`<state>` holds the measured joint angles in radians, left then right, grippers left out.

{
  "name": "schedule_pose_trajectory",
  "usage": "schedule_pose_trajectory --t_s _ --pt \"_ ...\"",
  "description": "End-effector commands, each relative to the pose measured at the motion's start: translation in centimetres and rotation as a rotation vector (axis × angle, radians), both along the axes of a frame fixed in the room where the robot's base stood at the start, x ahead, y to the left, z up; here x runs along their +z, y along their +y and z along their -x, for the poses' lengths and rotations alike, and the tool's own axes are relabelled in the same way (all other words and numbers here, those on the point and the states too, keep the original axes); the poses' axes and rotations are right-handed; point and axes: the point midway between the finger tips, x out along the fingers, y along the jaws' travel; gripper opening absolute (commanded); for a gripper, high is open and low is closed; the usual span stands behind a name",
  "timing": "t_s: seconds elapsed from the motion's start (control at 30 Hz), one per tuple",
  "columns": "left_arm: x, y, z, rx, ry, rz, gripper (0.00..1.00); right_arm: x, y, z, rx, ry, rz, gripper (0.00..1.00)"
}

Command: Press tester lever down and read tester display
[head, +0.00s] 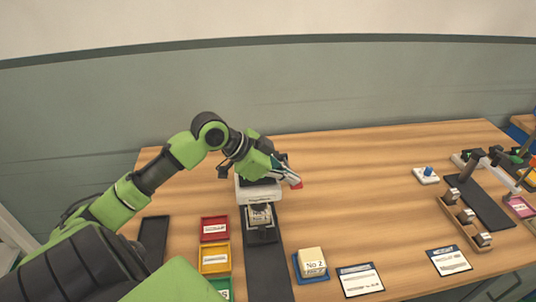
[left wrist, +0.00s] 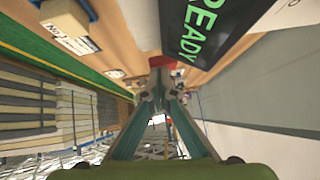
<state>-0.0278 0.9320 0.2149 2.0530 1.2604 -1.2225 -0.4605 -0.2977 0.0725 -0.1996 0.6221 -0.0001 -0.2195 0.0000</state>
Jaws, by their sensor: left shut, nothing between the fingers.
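The white tester (head: 258,193) stands on the table with a dark base plate under it. A pale block (head: 260,216) with a label sits in it. A red lever end (head: 297,185) shows at its right side. My left gripper (head: 289,172) is shut and empty beside the tester's upper right, close to the red end; I cannot tell whether they touch. In the left wrist view the red part (left wrist: 165,62) lies just beyond my fingertips. The tester display (left wrist: 200,28) reads READY in green on black. My right gripper is not in view.
A block marked No 2 (head: 312,261) sits on a blue tray, with a white card (head: 360,280) to its right. Red (head: 214,228) and yellow (head: 214,259) trays lie left of the tester. A wooden rack (head: 466,217) stands at right. The table middle is clear.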

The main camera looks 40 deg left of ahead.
Motion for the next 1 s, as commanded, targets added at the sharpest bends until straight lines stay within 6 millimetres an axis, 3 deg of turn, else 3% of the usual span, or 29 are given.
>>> schedule_pose_trajectory --t_s 0.03,0.17,0.23,0.6,1.0 --pt "1.6 -0.2 -0.2 0.0 0.0 0.0 0.0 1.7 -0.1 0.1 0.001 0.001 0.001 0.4" --pt "3.3 -0.5 -0.5 0.001 0.0 -0.001 0.0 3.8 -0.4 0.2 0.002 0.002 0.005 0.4" --pt "3.1 0.3 0.5 0.003 -0.001 -0.005 0.0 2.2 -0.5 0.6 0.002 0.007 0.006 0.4" --pt "7.7 2.7 4.1 0.003 -0.001 -0.001 0.0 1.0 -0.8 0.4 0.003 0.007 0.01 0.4" --pt "9.4 3.5 5.4 0.001 -0.001 0.0 0.0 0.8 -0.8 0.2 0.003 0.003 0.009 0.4"
